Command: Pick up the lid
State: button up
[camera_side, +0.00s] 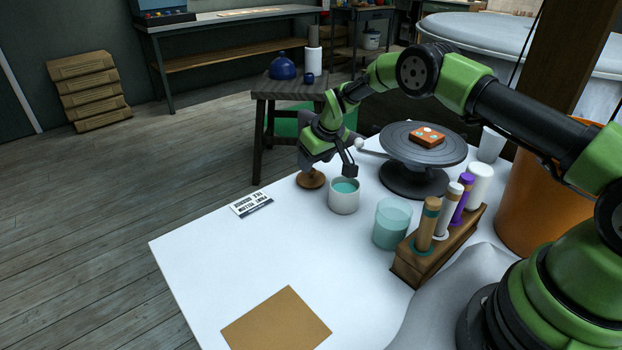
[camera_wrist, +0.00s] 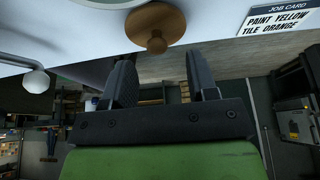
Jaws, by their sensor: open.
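The lid is a small brown wooden disc with a knob (camera_side: 311,180). It lies on the white table near its far edge, just left of a white cup (camera_side: 344,199) holding teal liquid. My gripper (camera_side: 331,168) is open and empty, low near the lid and cup. One finger hangs just above the cup's far rim in the side view. In the wrist view the lid (camera_wrist: 156,26) shows whole, beyond and roughly between the two open fingertips (camera_wrist: 160,66). The fingers do not appear to touch the lid.
A job card (camera_side: 251,204) lies left of the lid. A grey turntable (camera_side: 420,178) bears an orange tile (camera_side: 428,137). A brown board (camera_side: 277,322) lies in front; the table's left middle is clear.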

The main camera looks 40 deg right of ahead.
aim_at(311, 176)
jog(key=shift+x, duration=1.95)
jog(key=shift+d, duration=0.15)
jog(key=c, duration=1)
